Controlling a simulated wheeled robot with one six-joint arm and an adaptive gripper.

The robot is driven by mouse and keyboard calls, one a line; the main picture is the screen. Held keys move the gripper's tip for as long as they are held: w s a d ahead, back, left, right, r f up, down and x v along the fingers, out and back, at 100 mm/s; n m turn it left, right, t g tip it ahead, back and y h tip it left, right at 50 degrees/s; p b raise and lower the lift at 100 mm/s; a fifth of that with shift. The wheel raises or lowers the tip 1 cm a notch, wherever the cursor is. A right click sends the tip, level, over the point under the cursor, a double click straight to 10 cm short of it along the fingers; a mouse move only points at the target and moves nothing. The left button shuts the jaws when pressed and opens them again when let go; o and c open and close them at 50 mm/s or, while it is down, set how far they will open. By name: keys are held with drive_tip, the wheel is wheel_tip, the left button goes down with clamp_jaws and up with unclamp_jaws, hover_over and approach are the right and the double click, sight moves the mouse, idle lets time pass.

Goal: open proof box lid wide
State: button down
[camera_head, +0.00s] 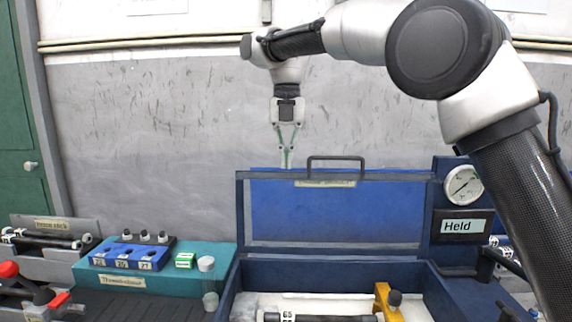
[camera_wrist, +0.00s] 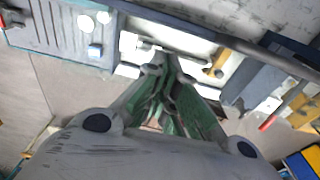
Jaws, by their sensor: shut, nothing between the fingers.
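The proof box (camera_head: 330,264) is a dark blue case in the lower middle of the head view. Its lid (camera_head: 333,211) stands raised at the back, with a blue inner panel, a dark frame and a dark handle (camera_head: 336,158) on its top edge. My gripper (camera_head: 287,164) points down near the lid's top edge, left of the handle. Its fingers are together and hold nothing. In the wrist view my gripper (camera_wrist: 162,75) shows closed fingers. Whether the fingertips touch the lid cannot be told.
A pressure gauge (camera_head: 463,186) and a "Held" sign (camera_head: 462,226) stand right of the lid. A teal block (camera_head: 190,284) with a blue socket holder (camera_head: 132,256) is at left. An orange part (camera_head: 384,300) sits inside the box. A grey wall (camera_head: 150,120) is behind.

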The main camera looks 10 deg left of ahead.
drive_tip(key=shift+w, duration=0.35)
idle(1.6)
